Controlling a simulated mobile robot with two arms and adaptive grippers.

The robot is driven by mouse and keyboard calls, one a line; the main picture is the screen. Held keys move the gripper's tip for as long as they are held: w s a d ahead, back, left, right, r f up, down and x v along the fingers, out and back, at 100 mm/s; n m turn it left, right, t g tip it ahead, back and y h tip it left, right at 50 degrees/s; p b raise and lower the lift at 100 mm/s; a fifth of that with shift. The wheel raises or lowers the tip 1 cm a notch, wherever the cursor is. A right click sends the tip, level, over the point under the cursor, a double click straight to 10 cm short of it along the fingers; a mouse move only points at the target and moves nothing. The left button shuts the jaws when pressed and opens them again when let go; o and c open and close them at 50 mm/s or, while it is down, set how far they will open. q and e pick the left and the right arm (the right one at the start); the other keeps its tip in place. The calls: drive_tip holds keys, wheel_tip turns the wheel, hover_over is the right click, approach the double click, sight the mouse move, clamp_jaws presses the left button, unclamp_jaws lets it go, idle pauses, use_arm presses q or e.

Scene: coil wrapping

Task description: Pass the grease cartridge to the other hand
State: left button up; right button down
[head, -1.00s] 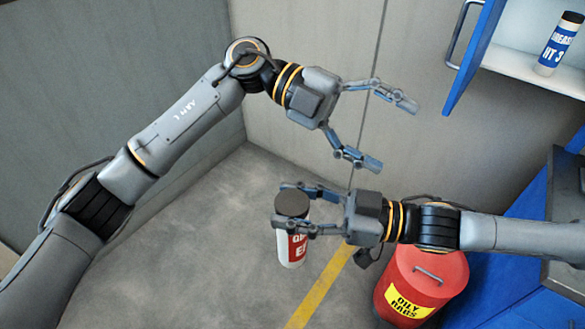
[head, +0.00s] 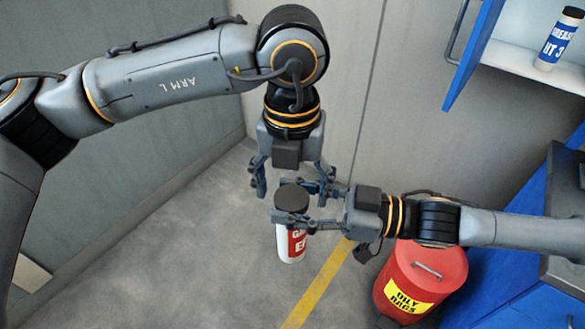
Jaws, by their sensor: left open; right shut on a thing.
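The grease cartridge (head: 292,245) is a white cylinder with a red label and a dark cap, held upright in the air in the head view. My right gripper (head: 292,203) comes from the right and is shut on it just below the cap. My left gripper (head: 292,185) points down from above, open, its fingers on either side of and slightly behind the cap. I cannot tell whether the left fingers touch the cartridge. The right gripper's fingers partly hide the upper label.
A red oily rags bin (head: 427,275) stands on the floor below my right arm. A blue cabinet (head: 474,55) with an open door is at the upper right, and a second cartridge (head: 556,42) with a blue label stands on its shelf. A yellow line (head: 318,287) crosses the floor.

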sight(292, 229)
use_arm(q)
wheel_tip(292, 229, down, 7)
drive_tip(key=shift+f, duration=0.2)
drive_tip(key=shift+c, duration=0.2)
drive_tip(key=c, duration=1.4)
clamp_jaws()
use_arm(e)
drive_tip(key=c, duration=0.5)
unclamp_jaws()
